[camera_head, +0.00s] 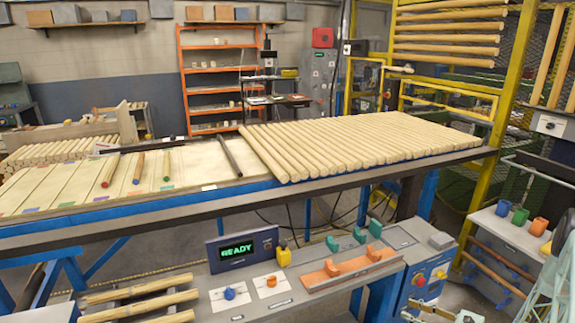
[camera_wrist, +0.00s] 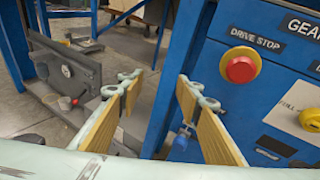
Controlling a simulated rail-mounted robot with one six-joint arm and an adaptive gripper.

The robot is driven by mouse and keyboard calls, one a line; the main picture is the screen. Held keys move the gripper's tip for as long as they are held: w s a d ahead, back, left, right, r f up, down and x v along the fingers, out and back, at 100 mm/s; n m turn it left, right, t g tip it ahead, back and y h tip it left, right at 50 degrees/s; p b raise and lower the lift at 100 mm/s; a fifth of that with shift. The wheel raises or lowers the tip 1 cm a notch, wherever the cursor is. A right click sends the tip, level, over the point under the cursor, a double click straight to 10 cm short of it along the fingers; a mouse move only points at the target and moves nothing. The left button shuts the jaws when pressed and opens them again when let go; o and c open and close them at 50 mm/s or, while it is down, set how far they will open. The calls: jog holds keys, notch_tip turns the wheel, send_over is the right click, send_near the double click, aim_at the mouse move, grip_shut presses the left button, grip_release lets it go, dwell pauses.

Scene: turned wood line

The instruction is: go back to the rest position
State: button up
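My gripper (camera_wrist: 159,82) is open, with its two tan-padded fingers well apart and nothing between them in the wrist view. It faces a blue control panel (camera_wrist: 285,85) with a red drive stop button (camera_wrist: 240,66), which lies to the right of the right finger. I cannot tell the exact distance to the panel. In the head view, part of my pale green arm shows at the lower right edge, and the same blue panel (camera_head: 424,282) stands to its left.
A long table (camera_head: 225,202) carries many wooden rods (camera_head: 340,140). A lower bench (camera_head: 245,287) in front holds a display reading READY (camera_head: 242,249) and an orange cradle (camera_head: 347,268). A side shelf (camera_head: 513,232) with coloured cups stands at right. Yellow framing (camera_head: 493,110) rises behind.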

jog(key=s+a+r+n+g, duration=0.1)
jog(key=a+r+n+g, duration=0.35)
jog(key=r, duration=0.75)
jog(key=s+a+r+n+g, duration=0.15)
jog(key=a+r+n, duration=0.5)
jog(key=r, duration=0.65)
jog(key=s+a+r+n+g+h, duration=0.1)
jog(key=s+a+r+n+g, duration=0.1)
jog(key=s+a+r, duration=0.55)
jog(key=s+a+r+n+g+h, duration=0.25)
jog(key=a+r, duration=0.25)
jog(key=r, duration=0.6)
jog(key=s+a+r+n+h+b, duration=0.1)
jog(key=s+a+r+n+h, duration=0.15)
jog(key=s+r, duration=0.4)
jog(key=s+a+r+n+h+b, duration=0.1)
jog(key=s+a+r+n, duration=0.25)
jog(key=s, duration=0.65)
jog(key=s+d+r+n+t+h, duration=0.1)
jog(key=s+r+n+t+h, duration=0.1)
jog(key=s, duration=0.7)
jog(key=s+d+r+n+t+h+b, duration=0.1)
jog(key=s+r+n+t+h, duration=0.1)
jog(key=s, duration=0.7)
jog(key=shift+s+d+r, duration=0.15)
jog(key=shift+s+r, duration=0.25)
jog(key=shift+r, duration=0.15)
jog(key=shift+n, duration=0.25)
